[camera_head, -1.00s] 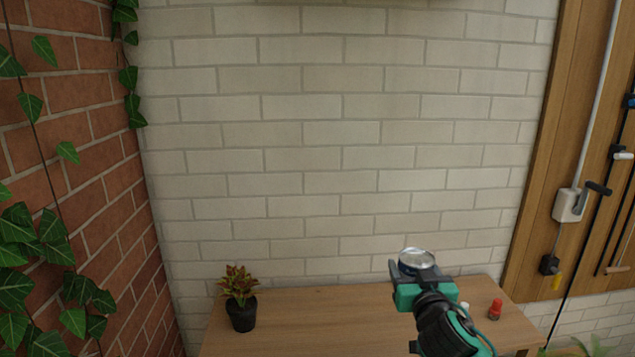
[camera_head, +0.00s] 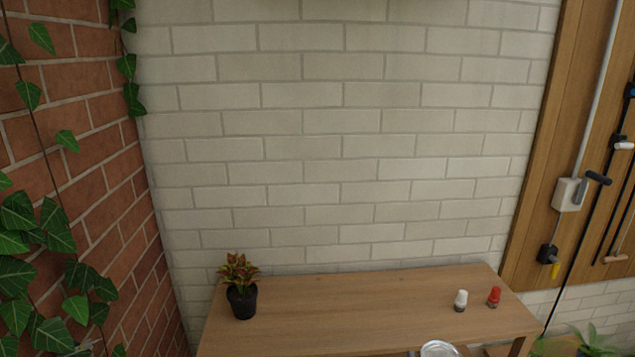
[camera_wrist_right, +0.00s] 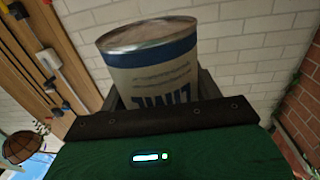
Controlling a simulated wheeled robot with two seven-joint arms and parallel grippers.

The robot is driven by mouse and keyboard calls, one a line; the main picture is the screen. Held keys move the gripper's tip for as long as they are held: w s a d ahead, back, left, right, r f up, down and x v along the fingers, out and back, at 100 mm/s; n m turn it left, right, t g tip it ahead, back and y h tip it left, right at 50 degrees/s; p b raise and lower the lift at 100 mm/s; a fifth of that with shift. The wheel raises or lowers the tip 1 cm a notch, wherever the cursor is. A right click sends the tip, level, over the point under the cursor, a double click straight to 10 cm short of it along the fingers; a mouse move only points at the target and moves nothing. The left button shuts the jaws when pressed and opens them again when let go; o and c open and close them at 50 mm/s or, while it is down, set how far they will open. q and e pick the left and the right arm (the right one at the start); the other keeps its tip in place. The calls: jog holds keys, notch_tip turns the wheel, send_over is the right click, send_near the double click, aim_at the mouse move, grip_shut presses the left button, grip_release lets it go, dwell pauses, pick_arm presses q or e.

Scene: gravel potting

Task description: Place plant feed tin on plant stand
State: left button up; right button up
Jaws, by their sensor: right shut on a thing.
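A tin (camera_head: 438,349) shows only its round silver end at the bottom edge of the head view, in front of the table's front edge. The right wrist view shows the tin (camera_wrist_right: 152,65) pale with a blue band and large dark upside-down letters that seem to read LIME. My right gripper (camera_wrist_right: 160,100) is shut on it; in the head view the gripper is almost all below the frame. The wooden table (camera_head: 350,300) is the only stand-like piece in view; I cannot tell whether it is the plant stand. My left gripper is not in view.
A potted plant (camera_head: 240,300) stands at the table's left. A white-capped bottle (camera_head: 461,300) and a red bottle (camera_head: 494,297) stand at its right. The middle of the tabletop is clear. A white brick wall (camera_head: 340,150) is behind.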

jog(key=shift+s+f, duration=0.4)
jog(key=shift+f, duration=0.15)
jog(key=s+f, duration=0.4)
jog(key=f, duration=0.1)
jog(key=shift+s, duration=0.1)
